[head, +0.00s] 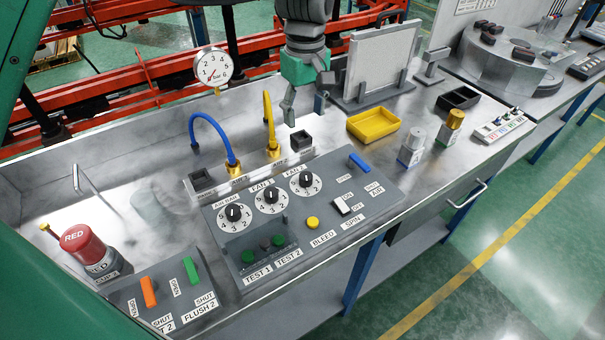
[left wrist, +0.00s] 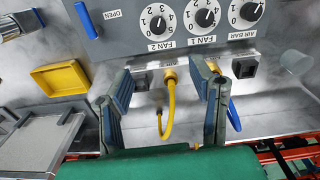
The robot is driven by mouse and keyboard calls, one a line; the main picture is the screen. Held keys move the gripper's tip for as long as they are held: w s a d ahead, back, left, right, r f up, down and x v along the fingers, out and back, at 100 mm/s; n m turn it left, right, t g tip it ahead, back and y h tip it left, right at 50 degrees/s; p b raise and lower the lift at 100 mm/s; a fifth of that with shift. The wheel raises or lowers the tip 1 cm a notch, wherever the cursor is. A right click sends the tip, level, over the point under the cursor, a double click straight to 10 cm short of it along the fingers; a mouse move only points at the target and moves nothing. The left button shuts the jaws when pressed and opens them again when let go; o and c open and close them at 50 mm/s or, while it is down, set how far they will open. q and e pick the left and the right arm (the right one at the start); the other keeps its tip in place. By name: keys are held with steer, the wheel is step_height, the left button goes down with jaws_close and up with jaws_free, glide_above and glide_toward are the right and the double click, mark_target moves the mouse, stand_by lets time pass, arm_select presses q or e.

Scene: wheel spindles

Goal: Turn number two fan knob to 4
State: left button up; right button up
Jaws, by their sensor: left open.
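The number two fan knob (head: 305,180) is a black knob on a white dial, the rightmost of three dials on the grey control panel (head: 330,238). It also shows at the top of the left wrist view as the FAN 2 knob (left wrist: 157,24). The exact number it points to is too small to tell. My left gripper (head: 304,106) is open and empty, above the bench behind the panel, apart from the knob. In the left wrist view its fingers (left wrist: 162,78) are spread, with the dials beyond them. My right gripper is not in view.
FAN 1 (head: 270,196) and AIR BAR (head: 233,213) knobs sit beside it. A yellow hose (head: 268,115) and a blue hose (head: 209,124) rise behind the panel. A yellow tray (head: 374,136) and a plate stand (head: 378,95) are to the right.

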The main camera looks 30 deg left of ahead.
arm_select(q)
step_height(320, 180, down, 4)
steer(key=d+r+b, duration=0.1)
steer(key=d+b, duration=0.1)
steer(key=b, duration=0.3)
glide_toward(307, 175)
steer(key=shift+s+a+f, duration=0.15)
steer(key=shift+a+f, duration=0.1)
steer(key=shift+a, duration=0.5)
steer(key=f, duration=0.2)
steer(key=d+f, duration=0.1)
steer(key=f, duration=0.2)
steer(key=d+f, duration=0.1)
steer(key=f, duration=0.1)
steer(key=shift+d+f, duration=0.2)
steer(key=shift+f, duration=0.15)
steer(key=shift+a+f, duration=0.45)
steer(key=shift+f, duration=0.4)
steer(key=shift+a+f, duration=0.35)
steer(key=shift+a, duration=0.25)
steer(key=shift+d+r, duration=0.1)
steer(key=shift+d, duration=0.45)
steer(key=c, duration=1.1)
steer(key=shift+d, duration=0.15)
steer(key=shift+c, duration=0.2)
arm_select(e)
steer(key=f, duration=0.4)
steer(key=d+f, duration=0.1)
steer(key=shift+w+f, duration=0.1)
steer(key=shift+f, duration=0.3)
